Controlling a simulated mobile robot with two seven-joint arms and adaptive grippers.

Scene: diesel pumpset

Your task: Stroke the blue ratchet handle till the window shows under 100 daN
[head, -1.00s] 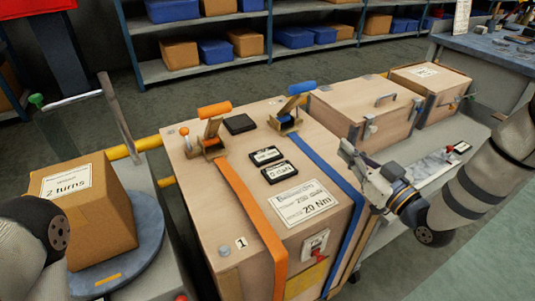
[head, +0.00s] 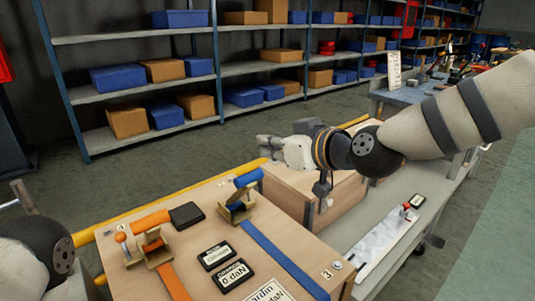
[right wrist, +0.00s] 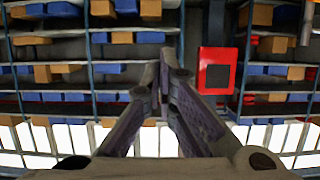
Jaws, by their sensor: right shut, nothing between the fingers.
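The blue ratchet handle (head: 248,177) sticks up from its brass-coloured ratchet (head: 236,208) on the wooden crate (head: 195,284). A blue strap (head: 284,262) runs from it towards the crate's front right. One black window (head: 234,276) reads 0 daN; a second window (head: 215,256) beside it is too small to read. My right gripper (head: 266,142) hangs above and behind the blue handle, apart from it, pointing left. In the right wrist view its fingers (right wrist: 164,68) are shut and empty. My left gripper is out of view.
An orange handle (head: 150,221) and its orange strap (head: 174,283) lie left of the blue ratchet. A black block (head: 187,215) sits between them. A wooden box (head: 290,190) stands behind, under my right arm. Shelves (head: 135,36) stand further back. Air above the crate's front is clear.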

